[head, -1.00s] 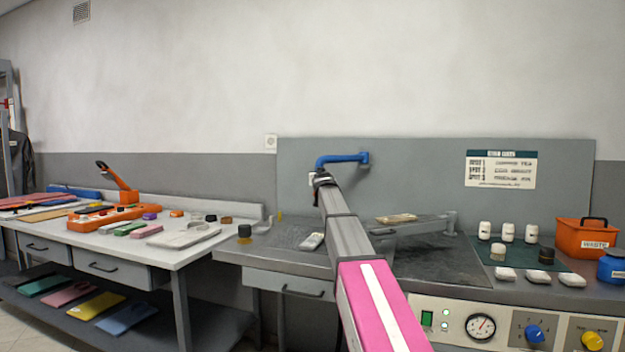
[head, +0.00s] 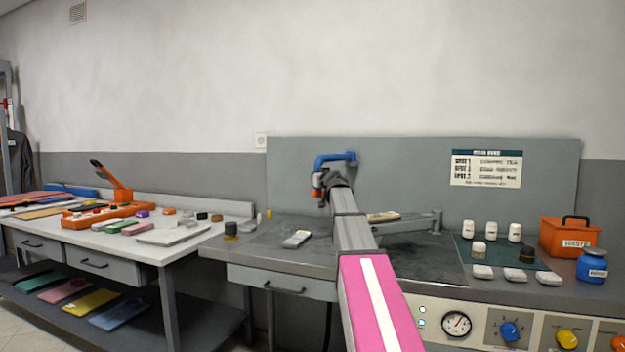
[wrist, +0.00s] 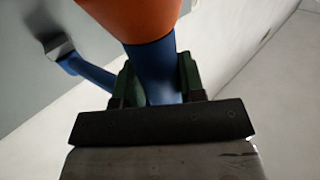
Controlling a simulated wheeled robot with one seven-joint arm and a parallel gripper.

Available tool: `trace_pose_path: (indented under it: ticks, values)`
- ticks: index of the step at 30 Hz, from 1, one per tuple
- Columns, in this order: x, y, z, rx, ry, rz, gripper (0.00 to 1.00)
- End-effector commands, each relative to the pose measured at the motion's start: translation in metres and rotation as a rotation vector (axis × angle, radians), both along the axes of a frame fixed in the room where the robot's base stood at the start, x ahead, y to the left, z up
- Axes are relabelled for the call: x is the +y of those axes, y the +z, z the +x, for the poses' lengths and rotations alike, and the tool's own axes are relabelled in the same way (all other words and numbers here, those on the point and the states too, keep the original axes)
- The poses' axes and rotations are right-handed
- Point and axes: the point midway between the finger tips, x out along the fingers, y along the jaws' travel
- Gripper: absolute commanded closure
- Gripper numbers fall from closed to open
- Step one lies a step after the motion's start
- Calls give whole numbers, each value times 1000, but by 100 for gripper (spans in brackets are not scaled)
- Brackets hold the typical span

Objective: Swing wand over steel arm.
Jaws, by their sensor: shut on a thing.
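The blue wand (head: 332,158) is mounted on the grey back panel and reaches left and outward, with an orange end part (head: 317,180). My gripper (head: 324,189) is at the wand's hanging end. In the wrist view its dark green fingers (wrist: 155,85) are shut on the wand's blue tube (wrist: 155,65), just beside the orange part (wrist: 140,15). The steel arm (head: 408,224) lies low over the bench to the right of the wand's end. My own arm hides its left part.
A pale pad (head: 384,217) lies behind the steel arm. A grey iron-like piece (head: 296,239) lies on the bench left of my arm. The side table (head: 150,262) is cluttered.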

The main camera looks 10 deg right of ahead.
Motion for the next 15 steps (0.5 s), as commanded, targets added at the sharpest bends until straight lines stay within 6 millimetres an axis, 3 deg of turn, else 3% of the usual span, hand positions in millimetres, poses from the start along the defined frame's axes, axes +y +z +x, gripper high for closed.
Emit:
trace_pose_path:
  ticks: [15]
  values:
    - [-39, 0, -40, 0, 177, 1, 100]
